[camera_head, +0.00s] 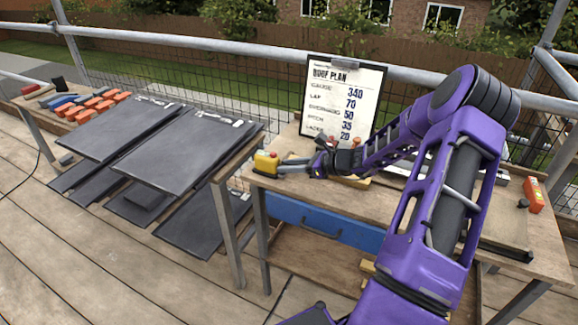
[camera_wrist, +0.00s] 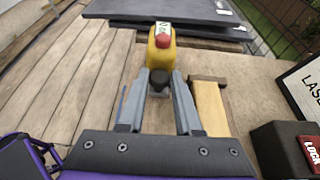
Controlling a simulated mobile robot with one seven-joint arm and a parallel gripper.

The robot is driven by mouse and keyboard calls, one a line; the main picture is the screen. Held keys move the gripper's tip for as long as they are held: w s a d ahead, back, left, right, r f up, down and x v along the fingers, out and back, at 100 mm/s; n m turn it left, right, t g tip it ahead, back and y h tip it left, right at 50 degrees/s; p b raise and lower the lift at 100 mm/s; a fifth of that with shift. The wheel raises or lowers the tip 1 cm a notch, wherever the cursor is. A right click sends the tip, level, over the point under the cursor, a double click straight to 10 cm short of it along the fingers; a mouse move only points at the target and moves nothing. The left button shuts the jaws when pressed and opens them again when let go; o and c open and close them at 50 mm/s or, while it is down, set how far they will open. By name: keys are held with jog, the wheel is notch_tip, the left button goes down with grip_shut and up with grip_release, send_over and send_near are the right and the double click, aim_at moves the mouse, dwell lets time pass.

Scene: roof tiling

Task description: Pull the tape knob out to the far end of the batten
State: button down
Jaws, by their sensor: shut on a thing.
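A yellow tape measure (camera_head: 265,163) with a red button sits near the left end of the workbench; it also shows in the wrist view (camera_wrist: 161,55). Its dark tape knob (camera_wrist: 158,78) is in front of the yellow body, close against it. My gripper (camera_wrist: 160,84) is shut on the knob, with one finger on each side; it also shows in the head view (camera_head: 284,168), where the fingers hide the knob.
A roof plan board (camera_head: 342,98) stands behind my wrist. A dark box marked "LOCK" (camera_wrist: 285,148) is at the right of the wrist view. Dark slates (camera_head: 175,150) lie left of the workbench (camera_head: 262,182). An orange tool (camera_head: 533,195) lies at the bench's right end.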

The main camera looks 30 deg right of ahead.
jog(key=shift+s, duration=0.1)
dwell(0.4)
jog(key=s+d+p, duration=0.1)
jog(key=s+d, duration=0.3)
jog(key=s, duration=0.1)
jog(key=s+d+p, duration=0.2)
jog(key=s+d, duration=0.3)
jog(key=s, duration=0.1)
jog(key=s+d+p, duration=0.1)
jog(key=s+d, duration=0.3)
jog(key=s, duration=0.2)
jog(key=shift+s+d, duration=0.2)
jog(key=shift+d, duration=0.15)
jog(key=c, duration=0.6)
grip_release()
jog(key=shift+o, duration=0.2)
jog(key=p+v, duration=0.1)
jog(key=v, duration=1.6)
jog(key=shift+r, duration=0.15)
